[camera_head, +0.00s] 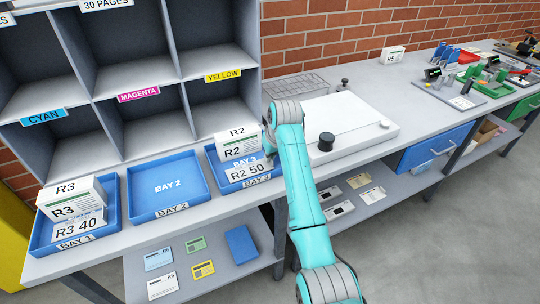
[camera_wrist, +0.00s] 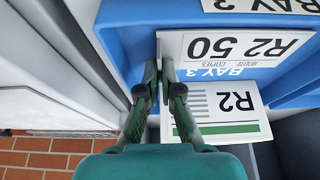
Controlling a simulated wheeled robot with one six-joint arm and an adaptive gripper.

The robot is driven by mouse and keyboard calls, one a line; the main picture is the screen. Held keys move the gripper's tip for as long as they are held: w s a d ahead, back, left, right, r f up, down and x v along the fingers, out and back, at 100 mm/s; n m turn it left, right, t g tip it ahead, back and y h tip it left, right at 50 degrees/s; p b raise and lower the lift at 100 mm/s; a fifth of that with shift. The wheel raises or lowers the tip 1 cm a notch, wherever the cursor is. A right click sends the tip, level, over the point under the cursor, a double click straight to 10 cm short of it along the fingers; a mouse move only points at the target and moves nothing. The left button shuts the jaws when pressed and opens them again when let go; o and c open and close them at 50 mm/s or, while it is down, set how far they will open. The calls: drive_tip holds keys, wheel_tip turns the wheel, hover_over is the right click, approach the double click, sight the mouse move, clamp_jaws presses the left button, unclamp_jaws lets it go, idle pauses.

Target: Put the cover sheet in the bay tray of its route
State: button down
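The cover sheet (camera_head: 246,170) is a white card marked R2 50. It is over the front part of the blue bay 3 tray (camera_head: 212,166), in front of the white R2 bundle (camera_head: 238,142). I cannot tell whether it touches the tray floor. In the wrist view the cover sheet (camera_wrist: 225,48) appears upside down, with the R2 bundle (camera_wrist: 232,108) below it in the picture. My gripper (camera_wrist: 160,68) has its fingers close together on the sheet's edge. In the head view my gripper is at the sheet's right edge, mostly hidden by my arm.
Bay 2 tray (camera_head: 145,205) is empty. Bay 1 tray (camera_head: 111,215) holds an R3 bundle (camera_head: 68,196) and an R3 40 card (camera_head: 78,226). A pigeonhole rack (camera_head: 90,85) stands behind the trays. A white board (camera_head: 350,125) lies to the right on the bench.

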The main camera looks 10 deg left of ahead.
drive_tip(key=shift+f, duration=0.1)
drive_tip(key=c, duration=1.3)
unclamp_jaws()
drive_tip(key=v, duration=1.2)
drive_tip(key=shift+s, duration=0.1)
